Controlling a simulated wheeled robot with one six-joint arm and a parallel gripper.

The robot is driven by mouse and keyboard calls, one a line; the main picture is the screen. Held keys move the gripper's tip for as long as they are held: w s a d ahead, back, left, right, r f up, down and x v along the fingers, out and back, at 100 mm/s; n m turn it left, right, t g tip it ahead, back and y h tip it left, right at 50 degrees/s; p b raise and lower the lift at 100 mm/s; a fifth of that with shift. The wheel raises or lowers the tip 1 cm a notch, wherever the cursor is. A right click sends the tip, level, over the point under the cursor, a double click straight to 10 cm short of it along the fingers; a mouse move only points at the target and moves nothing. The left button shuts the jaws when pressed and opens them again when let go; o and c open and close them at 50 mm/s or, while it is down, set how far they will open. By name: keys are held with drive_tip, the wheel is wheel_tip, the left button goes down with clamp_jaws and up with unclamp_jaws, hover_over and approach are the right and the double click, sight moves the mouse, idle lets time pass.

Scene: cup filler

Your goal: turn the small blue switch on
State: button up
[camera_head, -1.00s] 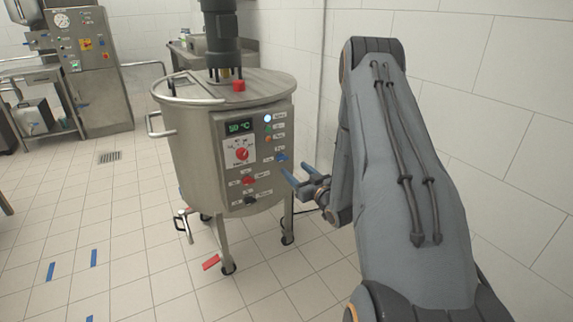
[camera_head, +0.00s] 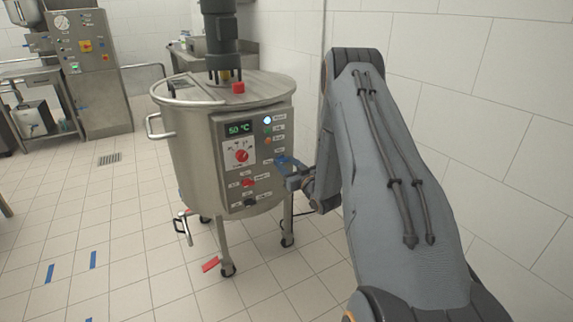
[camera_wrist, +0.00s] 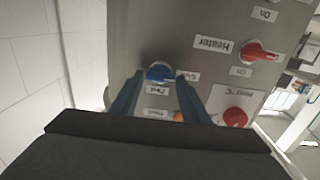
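The small blue switch (camera_wrist: 160,72) is on the grey control panel of the steel tank, with labels beside it in the wrist view. My gripper (camera_wrist: 160,80) has its two blue fingers one on each side of the switch, apart, with their tips close to it. I cannot tell whether either tip touches it. In the head view my gripper (camera_head: 285,167) is at the panel's right edge and mostly hides the switch.
The tank (camera_head: 190,150) also carries a red heater switch (camera_wrist: 260,52), a red knob (camera_head: 241,156), a black switch (camera_head: 250,202) and a display reading 50 °C (camera_head: 240,129). A tiled wall (camera_head: 480,100) stands to the right. The floor to the left is open.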

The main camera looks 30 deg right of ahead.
drive_tip(key=c, duration=0.6)
drive_tip(key=shift+m, duration=0.3)
drive_tip(key=m, duration=0.3)
drive_tip(key=shift+m+p, duration=0.3)
drive_tip(key=m, duration=0.3)
drive_tip(key=shift+d+m, duration=0.15)
drive_tip(key=shift+m, duration=0.25)
drive_tip(key=m+p, duration=0.1)
drive_tip(key=m, duration=0.4)
drive_tip(key=shift+f, duration=0.15)
drive_tip(key=shift+d+f+m, duration=0.1)
drive_tip(key=shift+m, duration=2.3)
